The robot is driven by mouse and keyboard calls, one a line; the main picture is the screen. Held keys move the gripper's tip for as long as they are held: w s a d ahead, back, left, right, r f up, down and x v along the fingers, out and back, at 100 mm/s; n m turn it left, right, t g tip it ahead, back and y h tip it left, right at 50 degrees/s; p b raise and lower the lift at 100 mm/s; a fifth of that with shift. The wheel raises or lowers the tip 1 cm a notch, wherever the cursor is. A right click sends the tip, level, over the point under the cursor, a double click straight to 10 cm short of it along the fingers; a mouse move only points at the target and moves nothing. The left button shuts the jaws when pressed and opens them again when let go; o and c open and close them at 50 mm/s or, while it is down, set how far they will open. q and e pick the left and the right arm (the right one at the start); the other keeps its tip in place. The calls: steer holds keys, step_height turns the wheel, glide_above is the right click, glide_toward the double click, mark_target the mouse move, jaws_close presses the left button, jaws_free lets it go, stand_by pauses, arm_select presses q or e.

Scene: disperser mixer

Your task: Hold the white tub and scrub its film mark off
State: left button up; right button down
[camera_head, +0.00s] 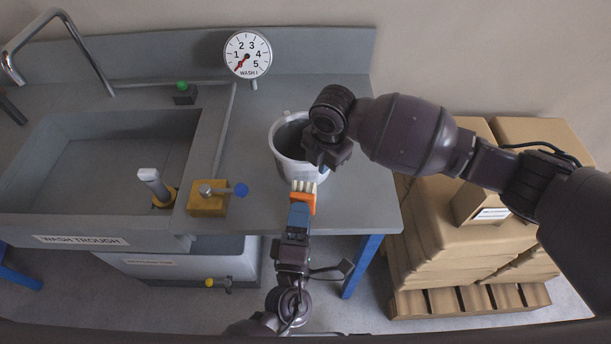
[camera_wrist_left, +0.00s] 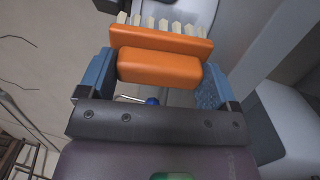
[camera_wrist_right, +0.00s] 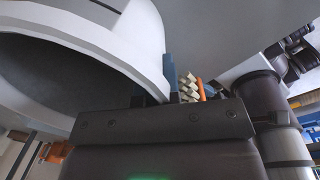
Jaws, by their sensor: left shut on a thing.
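The white tub (camera_head: 286,165) stands upright on the grey counter near its front edge, partly covered by my right gripper. My right gripper (camera_head: 325,152) is at the tub's right rim; in the right wrist view its fingers sit close together with the tub's wall (camera_wrist_right: 120,40) between them. My left gripper (camera_head: 298,215) is shut on an orange brush (camera_head: 303,198) with pale bristles; the brush shows between the fingers in the left wrist view (camera_wrist_left: 160,55). The bristles point at the tub's front wall, very close; I cannot tell whether they touch. I cannot make out the film mark.
A wash trough (camera_head: 95,170) with a tap lies left. A valve block with a blue-knobbed lever (camera_head: 208,198) stands left of the tub. A round dial (camera_head: 248,54) is at the back. Stacked boxes (camera_head: 450,230) on a pallet stand right of the counter.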

steer(key=shift+s+f, duration=0.1)
steer(key=shift+f, duration=0.05)
arm_select(q)
steer(key=s, duration=0.1)
steer(key=s+r, duration=0.1)
steer(key=s, duration=0.2)
steer(key=shift+a+r, duration=0.35)
steer(key=shift+w, duration=0.1)
arm_select(e)
steer(key=c, duration=1.7)
jaws_free()
arm_select(q)
steer(key=shift+r, duration=0.2)
arm_select(e)
steer(key=shift+r, duration=0.2)
arm_select(q)
steer(key=shift+w+r+p, duration=0.15)
steer(key=shift+r+p, duration=0.6)
steer(key=shift+r, duration=0.05)
arm_select(e)
steer(key=shift+r, duration=0.6)
